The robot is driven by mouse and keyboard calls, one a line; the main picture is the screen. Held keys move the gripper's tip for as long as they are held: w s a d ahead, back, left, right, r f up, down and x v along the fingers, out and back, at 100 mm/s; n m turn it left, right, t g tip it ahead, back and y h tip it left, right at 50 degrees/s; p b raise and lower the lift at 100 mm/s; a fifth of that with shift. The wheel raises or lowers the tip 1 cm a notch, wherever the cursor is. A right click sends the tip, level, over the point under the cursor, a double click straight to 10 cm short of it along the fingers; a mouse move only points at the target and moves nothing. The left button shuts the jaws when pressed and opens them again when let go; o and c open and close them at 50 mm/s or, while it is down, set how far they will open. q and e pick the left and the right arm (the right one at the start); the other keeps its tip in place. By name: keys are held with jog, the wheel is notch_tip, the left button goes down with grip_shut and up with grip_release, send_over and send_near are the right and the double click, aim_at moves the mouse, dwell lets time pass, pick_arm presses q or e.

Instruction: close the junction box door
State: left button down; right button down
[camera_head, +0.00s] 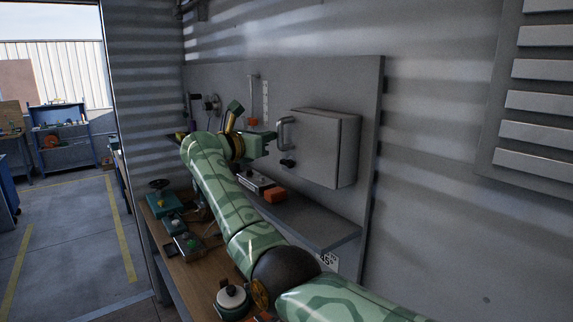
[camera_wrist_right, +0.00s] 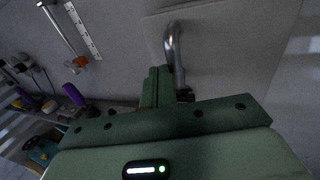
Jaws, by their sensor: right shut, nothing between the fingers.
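The junction box (camera_head: 350,150) is a grey metal cabinet on the wall panel. Its door (camera_head: 315,150) carries a bent metal handle (camera_head: 284,133) near its left edge and a dark knob (camera_head: 287,162) below. The door looks shut or nearly shut; I cannot tell if a small gap stays. My right gripper (camera_head: 272,142) is shut and empty, just left of the handle. In the right wrist view the shut fingers (camera_wrist_right: 158,85) are beside the handle (camera_wrist_right: 172,50), over the door's left edge; contact is unclear. My left gripper is not in view.
A shelf (camera_head: 320,232) with an orange block (camera_head: 275,196) is below the box. A lever with an orange part (camera_head: 253,121) is on the panel left of the box. A wooden bench (camera_head: 185,265) with valves and button boxes is lower left.

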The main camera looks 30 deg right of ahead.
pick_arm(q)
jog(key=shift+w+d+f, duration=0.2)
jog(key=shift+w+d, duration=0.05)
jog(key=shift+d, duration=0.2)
pick_arm(e)
jog(key=shift+x, duration=0.8)
jog(key=shift+w, duration=0.1)
jog(key=shift+a, duration=0.1)
